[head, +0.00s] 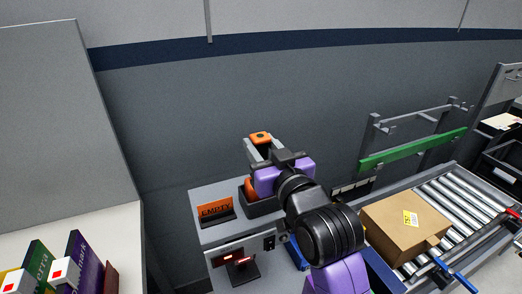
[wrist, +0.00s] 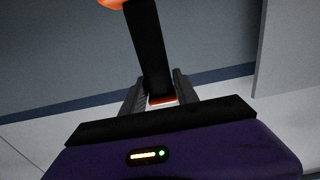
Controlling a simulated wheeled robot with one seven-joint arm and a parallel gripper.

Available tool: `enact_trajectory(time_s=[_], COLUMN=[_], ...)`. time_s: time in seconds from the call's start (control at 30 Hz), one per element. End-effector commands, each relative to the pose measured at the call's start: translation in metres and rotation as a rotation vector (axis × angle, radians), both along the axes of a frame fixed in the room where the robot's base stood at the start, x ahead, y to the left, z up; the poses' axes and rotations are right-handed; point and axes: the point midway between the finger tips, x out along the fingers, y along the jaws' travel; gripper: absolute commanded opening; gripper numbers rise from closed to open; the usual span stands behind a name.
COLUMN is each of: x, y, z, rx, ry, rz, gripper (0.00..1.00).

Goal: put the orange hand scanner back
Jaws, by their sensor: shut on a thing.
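The orange hand scanner (head: 260,137) shows its orange end between and just beyond the fingertips of my gripper (head: 261,150), above the grey stand. My gripper is shut on it. In the wrist view the scanner's black handle (wrist: 150,50) runs up from between the fingers of my gripper (wrist: 159,92), with an orange part at the top edge. A dark open holder (head: 262,208) stands on the grey stand below, partly hidden by my gripper and wrist. An orange rounded shape (head: 250,187) shows at the holder's left; I cannot tell what it belongs to.
An orange sign reading EMPTY (head: 215,209) stands on the grey stand (head: 204,237), left of the holder. A cardboard box (head: 402,228) sits on the roller conveyor (head: 455,205) at right. Boxes or books (head: 82,262) stand on a white surface at lower left.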

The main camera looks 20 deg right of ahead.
Motion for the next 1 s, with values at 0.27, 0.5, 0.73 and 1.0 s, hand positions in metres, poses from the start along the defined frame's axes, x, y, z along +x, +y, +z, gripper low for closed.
enact_trajectory(time_s=[0.27,0.5,0.73,1.0], x=[-0.0003,-0.0002,-0.0001,-0.0002], y=[0.0,0.0,0.0001,0.0001], z=[-0.0103,-0.0143,-0.014,-0.0104], rx=[0.0,0.0,0.0,0.0], ry=[-0.004,-0.003,-0.002,-0.002], rz=[0.0,0.0,0.0,0.0], gripper=[0.0,0.0,0.58,0.58])
